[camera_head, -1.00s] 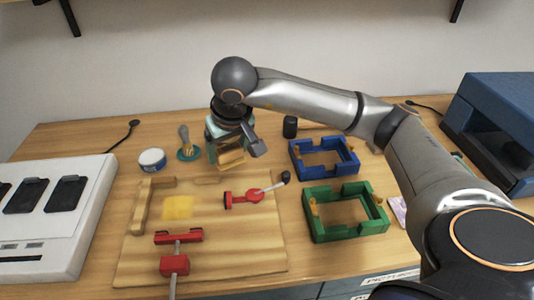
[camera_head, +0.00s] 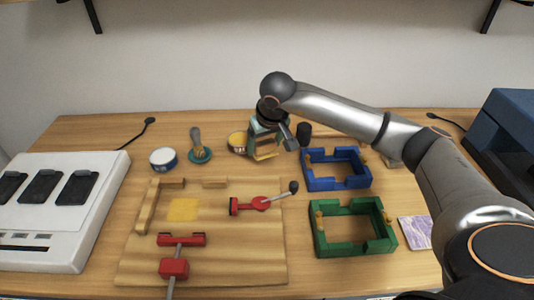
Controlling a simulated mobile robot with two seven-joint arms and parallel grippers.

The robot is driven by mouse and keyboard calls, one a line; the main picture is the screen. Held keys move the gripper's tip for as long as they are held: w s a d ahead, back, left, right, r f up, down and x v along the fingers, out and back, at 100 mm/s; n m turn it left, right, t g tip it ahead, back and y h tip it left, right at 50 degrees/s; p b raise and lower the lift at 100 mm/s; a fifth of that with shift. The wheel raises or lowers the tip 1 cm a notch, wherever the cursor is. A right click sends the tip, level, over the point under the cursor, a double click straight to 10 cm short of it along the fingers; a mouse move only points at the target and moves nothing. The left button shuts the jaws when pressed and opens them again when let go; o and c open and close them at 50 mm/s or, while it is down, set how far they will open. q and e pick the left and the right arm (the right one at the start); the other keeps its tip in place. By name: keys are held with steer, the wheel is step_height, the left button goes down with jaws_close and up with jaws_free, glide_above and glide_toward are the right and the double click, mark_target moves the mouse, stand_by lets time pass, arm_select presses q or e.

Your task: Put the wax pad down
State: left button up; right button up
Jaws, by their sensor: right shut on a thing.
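My right gripper (camera_head: 266,150) is shut on a small tan thing, which I take to be the wax pad (camera_head: 265,154). It is at the back of the table, left of the blue frame, and the fingers hide part of the pad. I cannot tell whether the pad touches the tabletop. A round tin with a yellow top (camera_head: 238,142) stands just left of the gripper. My left gripper is not in view.
A wooden board (camera_head: 215,250) carries a yellow square (camera_head: 183,209) and red clamps (camera_head: 181,240). A blue frame (camera_head: 336,170) and green frame (camera_head: 353,228) stand right.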

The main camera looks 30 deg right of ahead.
glide_above(265, 162)
steer(key=s, duration=0.1)
step_height(265, 162, down, 4)
steer(key=shift+s+f, duration=0.1)
step_height(265, 162, down, 2)
steer(key=shift+a+f+p, duration=0.1)
steer(key=shift+f+p, duration=0.1)
steer(key=shift+p, duration=0.25)
steer(key=shift+f, duration=0.2)
steer(key=shift+f, duration=0.1)
steer(key=shift+f+b, duration=0.15)
steer(key=shift+b, duration=0.15)
steer(key=o, duration=1)
steer(key=shift+o, duration=0.2)
